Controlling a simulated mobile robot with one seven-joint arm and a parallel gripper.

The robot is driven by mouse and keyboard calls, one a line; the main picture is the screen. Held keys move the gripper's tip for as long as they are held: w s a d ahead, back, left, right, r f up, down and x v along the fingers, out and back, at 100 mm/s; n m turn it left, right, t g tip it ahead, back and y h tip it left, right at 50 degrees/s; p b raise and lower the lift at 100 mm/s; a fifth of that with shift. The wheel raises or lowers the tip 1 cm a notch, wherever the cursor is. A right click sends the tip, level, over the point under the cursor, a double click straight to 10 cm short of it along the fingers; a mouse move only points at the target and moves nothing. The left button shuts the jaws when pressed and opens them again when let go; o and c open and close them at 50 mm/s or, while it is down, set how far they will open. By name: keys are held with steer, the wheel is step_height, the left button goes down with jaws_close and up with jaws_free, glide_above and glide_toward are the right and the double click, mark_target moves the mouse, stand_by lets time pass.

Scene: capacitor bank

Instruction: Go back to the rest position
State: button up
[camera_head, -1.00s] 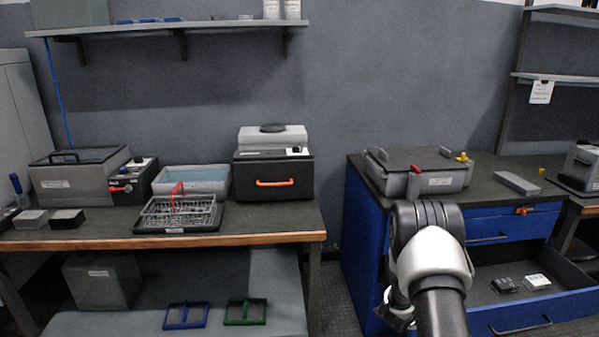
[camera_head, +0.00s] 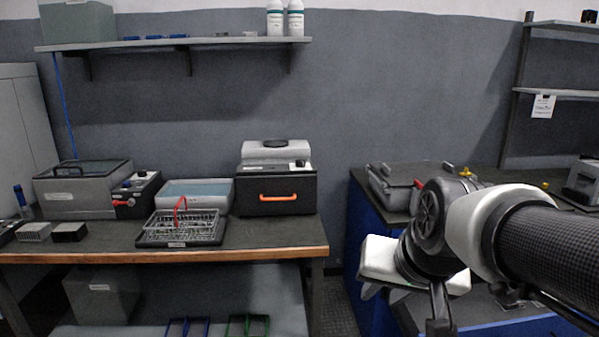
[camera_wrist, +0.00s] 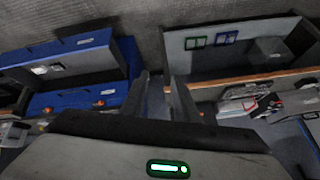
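My gripper (camera_wrist: 159,88) is open in the wrist view, its two dark fingers apart with only floor between them. In the head view, my arm reaches in from the right edge and bends at a dark joint. The white hand (camera_head: 384,260) hangs in front of the blue cabinet (camera_head: 366,225). Nothing is seen held.
The left workbench (camera_head: 270,253) bears boxes, a blue-topped bath (camera_head: 195,190) and a wire basket (camera_head: 190,228) on a tray. The blue cabinet's drawer (camera_wrist: 85,72) stands open with small items inside. A floor gap (camera_head: 338,300) separates bench and cabinet.

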steer(key=s+n, duration=0.2)
steer(key=s, duration=0.6)
step_height(320, 180, up, 27)
steer(key=s+g+p, duration=0.1)
steer(key=p, duration=2.7)
steer(key=shift+d+r+h, duration=0.2)
steer(key=shift+d+h, duration=0.1)
steer(key=shift+d, duration=0.05)
